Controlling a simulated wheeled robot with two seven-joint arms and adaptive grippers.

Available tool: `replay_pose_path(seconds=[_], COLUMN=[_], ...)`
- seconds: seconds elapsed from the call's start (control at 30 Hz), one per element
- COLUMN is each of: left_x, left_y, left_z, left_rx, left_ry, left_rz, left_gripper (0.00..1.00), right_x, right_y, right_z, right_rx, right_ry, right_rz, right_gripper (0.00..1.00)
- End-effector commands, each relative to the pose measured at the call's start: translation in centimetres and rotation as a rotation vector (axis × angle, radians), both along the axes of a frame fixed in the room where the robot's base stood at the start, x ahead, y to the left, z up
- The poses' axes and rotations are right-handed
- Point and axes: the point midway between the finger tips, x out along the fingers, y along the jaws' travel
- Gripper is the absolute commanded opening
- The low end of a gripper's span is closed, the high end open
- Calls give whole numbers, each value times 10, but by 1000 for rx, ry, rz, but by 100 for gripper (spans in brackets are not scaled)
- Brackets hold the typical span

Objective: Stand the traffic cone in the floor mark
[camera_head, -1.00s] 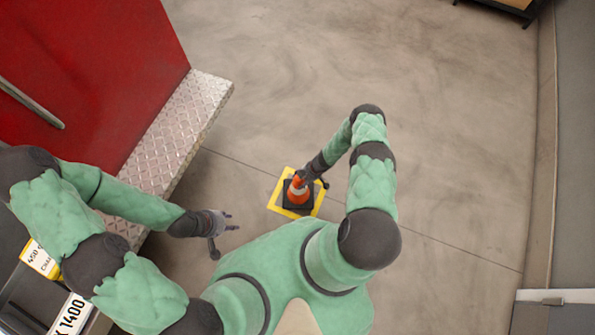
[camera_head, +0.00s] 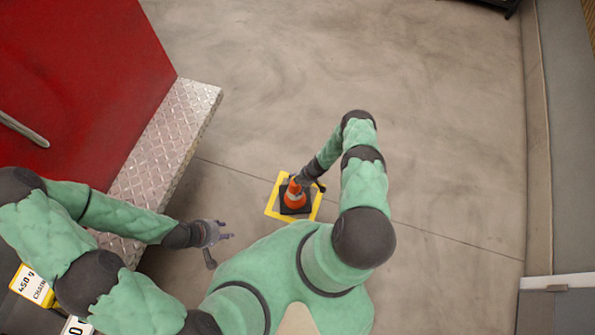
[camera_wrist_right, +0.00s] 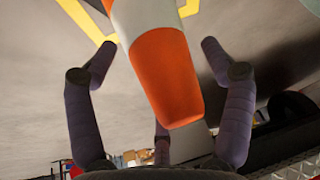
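The orange and white traffic cone (camera_head: 295,201) stands upright on its dark base inside the yellow square floor mark (camera_head: 271,212). My right gripper (camera_head: 308,184) is at the cone's upper part. In the right wrist view, the cone's orange top (camera_wrist_right: 168,80) lies between the spread fingers of that gripper (camera_wrist_right: 155,50), with gaps visible on both sides. The yellow mark (camera_wrist_right: 85,15) shows partly behind the cone in that view. My left gripper (camera_head: 221,249) is open and empty, left of the cone and well apart from it.
A red vehicle body (camera_head: 80,80) with a metal tread-plate step (camera_head: 170,140) stands at the left, close to my left arm. A yellow-edged sign (camera_head: 35,286) is at the lower left. Grey floor (camera_head: 440,120) is clear behind and right of the cone, up to the wall.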

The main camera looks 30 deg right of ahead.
Motion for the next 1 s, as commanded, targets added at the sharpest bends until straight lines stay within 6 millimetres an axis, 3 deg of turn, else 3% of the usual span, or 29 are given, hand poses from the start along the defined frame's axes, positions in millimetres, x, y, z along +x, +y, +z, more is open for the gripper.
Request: replay_pose_path(seconds=[0.27,0.7,1.0], left_x=[0,0,0], left_y=[0,0,0], left_z=[1,28,35], left_rx=[0,0,0], left_ry=[0,0,0], left_rz=[0,0,0], left_gripper=[40,40,40], right_x=[0,-11,-17], right_y=[-1,-33,-46], right_z=[5,78,108], right_rx=[0,-2,0], right_ry=[0,-1,0], right_rz=[-1,-2,-1], right_gripper=[82,82,82])
